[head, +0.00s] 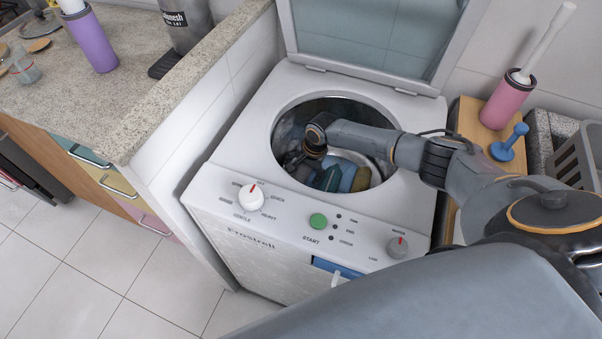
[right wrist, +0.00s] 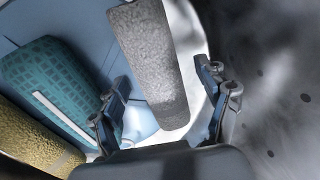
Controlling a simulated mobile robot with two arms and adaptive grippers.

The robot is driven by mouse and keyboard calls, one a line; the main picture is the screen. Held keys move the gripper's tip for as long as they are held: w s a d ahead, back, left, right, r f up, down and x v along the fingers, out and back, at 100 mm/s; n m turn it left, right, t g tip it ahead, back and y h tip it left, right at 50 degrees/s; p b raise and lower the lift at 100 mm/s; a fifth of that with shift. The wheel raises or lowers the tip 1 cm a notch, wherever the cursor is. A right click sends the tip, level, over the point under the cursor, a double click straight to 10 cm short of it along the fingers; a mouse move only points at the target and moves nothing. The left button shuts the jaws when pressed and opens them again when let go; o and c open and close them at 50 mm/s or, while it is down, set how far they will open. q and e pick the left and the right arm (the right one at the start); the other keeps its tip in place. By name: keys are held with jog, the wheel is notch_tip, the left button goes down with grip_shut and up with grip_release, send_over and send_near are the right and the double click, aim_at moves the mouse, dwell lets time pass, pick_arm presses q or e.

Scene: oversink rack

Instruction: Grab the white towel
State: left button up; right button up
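The white towel (right wrist: 150,60) is a greyish-white, rough-textured roll in the right wrist view, inside the washing machine drum (head: 372,108). My right gripper (right wrist: 165,95) reaches down into the drum. Its two fingers are spread apart, with the towel's near part lying between or just beyond them. Contact cannot be told. In the head view, my right gripper (head: 300,165) is dark inside the drum, and I cannot make out the white towel there. My left gripper is not in view.
A teal checked roll (right wrist: 50,90) and a yellow roll (right wrist: 30,145) lie left of the white towel, on a light blue surface. The washer lid (head: 375,35) stands open. A counter (head: 110,95) is on the left; a wooden board with a pink holder (head: 505,103) is on the right.

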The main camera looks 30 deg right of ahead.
jog(key=c, duration=1)
jog(key=shift+r, duration=0.1)
jog(key=shift+c, duration=0.2)
